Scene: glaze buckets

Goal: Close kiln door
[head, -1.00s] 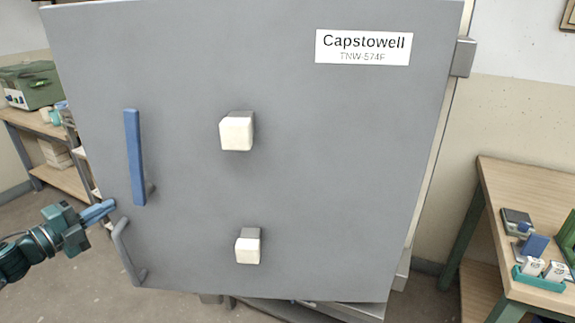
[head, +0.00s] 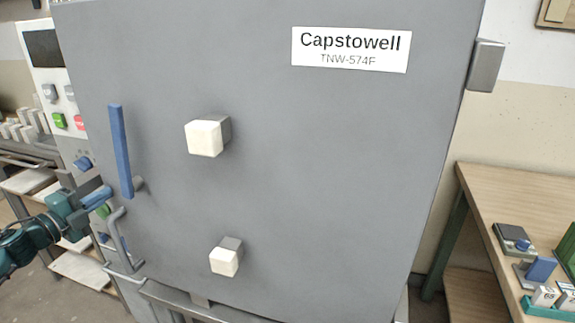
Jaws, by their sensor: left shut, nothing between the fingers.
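The grey kiln door (head: 300,180) fills the middle of the head view, with a "Capstowell TNW-574F" label (head: 350,50) and two pale square plugs on it. A blue upright handle (head: 120,152) is on its left side, with a grey bracket-like handle (head: 115,240) below. The hinge side is at the right. My left gripper (head: 100,197) is shut and empty at the door's left edge, close to the lower end of the blue handle. I cannot tell whether it touches the door. I cannot tell if the door is fully shut. My right gripper is not in view.
A control panel (head: 45,50) with a dark screen and coloured buttons stands at the left behind the door's edge. Shelves with pale blocks (head: 22,125) are at far left. A wooden table (head: 515,195) with small devices and a teal tray (head: 550,308) stands at the right.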

